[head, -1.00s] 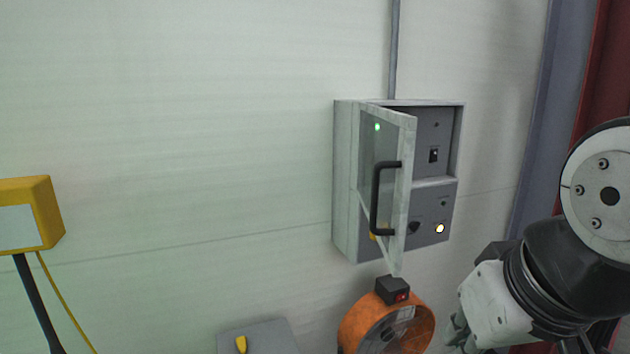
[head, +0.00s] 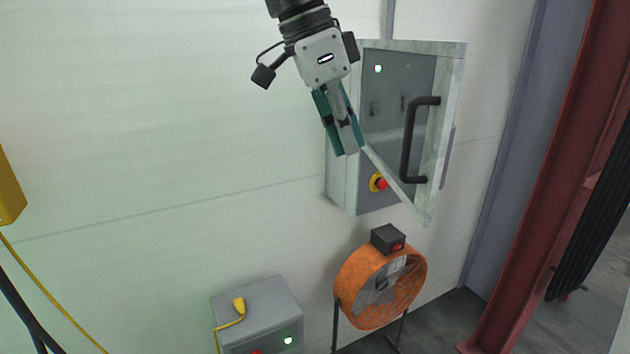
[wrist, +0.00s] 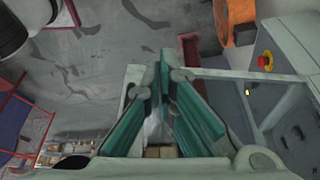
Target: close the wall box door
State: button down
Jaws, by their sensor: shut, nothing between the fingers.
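The wall box (head: 342,185) hangs on the pale wall, in the middle to right of the head view. Its glazed, pale-framed door (head: 448,100) stands ajar. The door's lower free corner juts out from the box, and the lower panel shows beneath it. A black handle (head: 407,140) is on the door near its free edge. My gripper (head: 347,150) is shut and empty, pointing down in front of the door's left part. I cannot tell whether it touches the door. In the wrist view, the teal fingers (wrist: 168,58) meet at their tips, with the door frame (wrist: 232,73) beside them.
A red emergency button (head: 381,184) on a yellow base is on the box's lower panel. An orange fan (head: 347,285) stands below the box. A grey floor cabinet (head: 258,300) is left of the fan. A red steel column (head: 555,190) is at right.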

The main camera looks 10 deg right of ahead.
jog(key=d+f+p, duration=0.2)
jog(key=d+f, duration=0.5)
jog(key=f, duration=0.2)
jog(key=shift+d+m+p, duration=0.2)
jog(key=shift+m+p, duration=0.15)
jog(key=shift+m, duration=0.05)
jog(key=shift+w+d+f, duration=0.1)
